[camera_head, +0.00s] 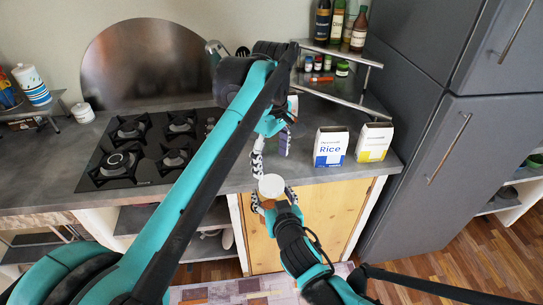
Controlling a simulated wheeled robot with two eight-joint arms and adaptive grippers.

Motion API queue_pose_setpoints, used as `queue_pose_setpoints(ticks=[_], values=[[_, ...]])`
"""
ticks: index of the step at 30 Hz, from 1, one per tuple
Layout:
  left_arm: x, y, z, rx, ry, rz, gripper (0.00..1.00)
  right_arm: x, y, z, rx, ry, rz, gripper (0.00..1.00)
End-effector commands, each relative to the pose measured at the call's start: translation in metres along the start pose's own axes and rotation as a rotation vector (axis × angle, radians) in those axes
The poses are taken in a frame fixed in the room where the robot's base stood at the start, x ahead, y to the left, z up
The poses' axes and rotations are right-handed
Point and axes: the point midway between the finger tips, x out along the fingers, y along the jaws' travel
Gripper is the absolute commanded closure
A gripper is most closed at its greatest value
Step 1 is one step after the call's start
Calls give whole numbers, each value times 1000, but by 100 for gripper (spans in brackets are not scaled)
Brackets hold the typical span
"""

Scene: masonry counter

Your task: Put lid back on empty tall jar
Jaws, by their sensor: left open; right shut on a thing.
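A white, round, flat-topped thing (271,186) sits between the fingertips of my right gripper (272,197), which is shut on it in front of the counter edge. It looks like a lid; whether a jar is under it I cannot tell, as the gripper hides what is below. My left gripper (271,155) is open, just above and behind it over the counter's front edge, apart from the white lid. A pale purple upright thing (284,143) shows by its right finger, partly hidden; I cannot tell if it is the tall jar.
A Rice box (330,148) and a yellow-white box (374,143) stand on the counter to the right. A corner shelf (345,98) holds bottles and small jars. A gas hob (135,150) lies left. A grey fridge (470,130) bounds the right side.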

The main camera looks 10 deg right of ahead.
Motion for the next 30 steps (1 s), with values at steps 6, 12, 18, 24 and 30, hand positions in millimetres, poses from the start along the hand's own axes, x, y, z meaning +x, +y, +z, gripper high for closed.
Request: queue_pose_setpoints(ticks=[6,12,18,24,30], values=[[33,0,0,1,0,1,23,0,0,0,0,1,-1,100],[60,0,0,1,0,1,23,0,0,0,0,1,-1,100],[71,0,0,1,0,1,23,0,0,0,0,1,-1,100],[72,0,0,1,0,1,23,0,0,0,0,1,-1,100],[72,0,0,1,0,1,60,0,0,0,0,1,-1,100]])
